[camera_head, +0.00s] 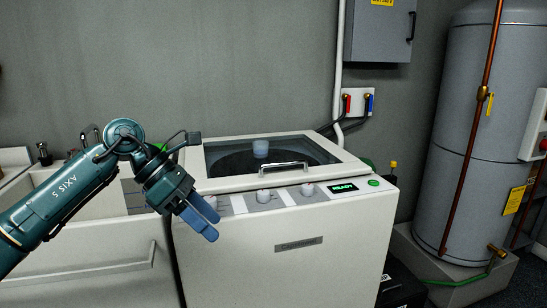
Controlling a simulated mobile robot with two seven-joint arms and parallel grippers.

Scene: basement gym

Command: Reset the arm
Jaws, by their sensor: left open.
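My left arm comes in from the left edge and bends at a joint over the sink area. My left gripper (209,221) has blue fingers and hangs in front of the left front corner of the white washing machine (300,262). The gripper is open and I see nothing held in it. Its fingers point down and to the right, close to the machine's control panel (285,196). I cannot tell whether they touch the machine. My right gripper is not in view.
The machine's glass-topped lid (262,157) looks closed, and its display (343,188) reads READY. A white sink (100,194) lies left of the machine. A grey tank (466,140) with copper pipes stands at the right. Bare wall (230,65) is behind.

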